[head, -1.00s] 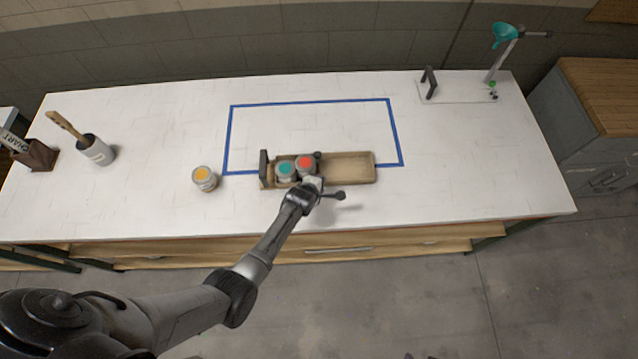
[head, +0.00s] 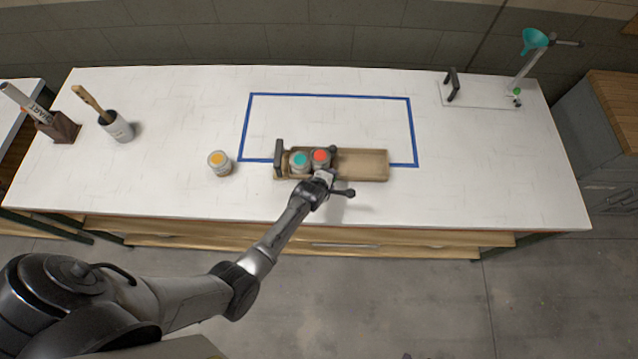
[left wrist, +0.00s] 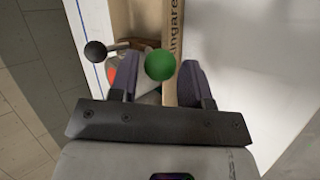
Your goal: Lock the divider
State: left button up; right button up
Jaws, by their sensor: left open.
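The wooden rack (head: 362,165) lies on the table. A teal-lidded jar (head: 300,160) and a red-lidded jar (head: 320,157) stand side by side in its left part; the right part is empty. A dark upright piece beside the red jar, seemingly the divider (head: 332,154), is partly hidden by my gripper. The left wrist view shows a green ball knob (left wrist: 160,65) and a black ball knob (left wrist: 95,50) on a rod. My left gripper (head: 325,178) is at the rack's front edge. In the wrist view its open fingers (left wrist: 161,80) flank the green knob; contact is unclear.
A yellow-lidded jar (head: 219,163) stands left of the rack. A brush cup (head: 116,127) and a brown holder (head: 59,127) are far left. A funnel stand (head: 528,65) is back right. Blue tape (head: 330,95) outlines mostly clear table behind the rack.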

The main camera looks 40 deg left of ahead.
pick_arm(q)
jog(key=v, duration=1.1)
jog(key=shift+s+r+p, duration=0.25)
jog(key=shift+s+p, duration=0.1)
jog(key=shift+m, duration=0.3)
jog(key=s+d+r+m+g+p, duration=0.2)
jog(key=s+r+m+g+p, duration=0.2)
jog(key=s+r+m, duration=1.5)
jog(key=s+m, duration=0.1)
jog(key=s+f+m+g, duration=0.1)
jog(key=s+f+m+p, duration=0.1)
jog(key=shift+s+a+f+h, duration=0.2)
jog(key=shift+a+h, duration=0.1)
